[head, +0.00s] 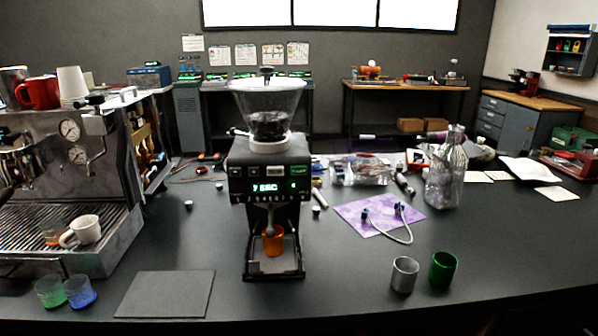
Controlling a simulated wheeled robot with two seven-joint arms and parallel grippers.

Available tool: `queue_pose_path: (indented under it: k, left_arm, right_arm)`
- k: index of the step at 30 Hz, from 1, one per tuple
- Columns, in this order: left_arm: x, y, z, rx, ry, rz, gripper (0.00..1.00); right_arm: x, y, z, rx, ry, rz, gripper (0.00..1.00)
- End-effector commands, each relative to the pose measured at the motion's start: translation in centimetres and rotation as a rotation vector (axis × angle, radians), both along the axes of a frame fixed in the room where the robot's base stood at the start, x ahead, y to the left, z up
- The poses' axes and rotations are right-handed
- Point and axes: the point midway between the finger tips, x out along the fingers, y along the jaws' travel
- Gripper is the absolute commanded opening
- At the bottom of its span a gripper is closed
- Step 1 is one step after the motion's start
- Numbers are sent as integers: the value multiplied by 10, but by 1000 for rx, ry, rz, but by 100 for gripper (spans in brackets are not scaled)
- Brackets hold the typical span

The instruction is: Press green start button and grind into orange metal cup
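A black coffee grinder (268,185) stands in the middle of the dark table, with a clear hopper (268,108) of dark beans on top. Its front panel has a lit green display (267,188) and a green button (299,170) at the upper right. The orange metal cup (273,240) stands upright under the grinder's spout, on the base tray (276,274). Whether grounds are in the cup is too small to tell. Neither of my grippers shows in the head view.
An espresso machine (62,165) stands at the left. A grey mat (165,294), green glass (50,291) and blue glass (80,291) lie near the front edge. A silver cup (404,274), green cup (442,269), purple cloth (378,215) and glass bottle (446,175) are at the right.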

Motion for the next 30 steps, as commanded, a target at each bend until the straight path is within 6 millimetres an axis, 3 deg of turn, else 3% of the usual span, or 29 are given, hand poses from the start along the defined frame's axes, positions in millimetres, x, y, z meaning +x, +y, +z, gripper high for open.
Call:
queue_pose_path:
  k: [3,30]
  left_arm:
    - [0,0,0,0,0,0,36]
    - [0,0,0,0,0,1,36]
  right_arm:
    - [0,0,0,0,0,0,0]
    - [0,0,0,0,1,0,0]
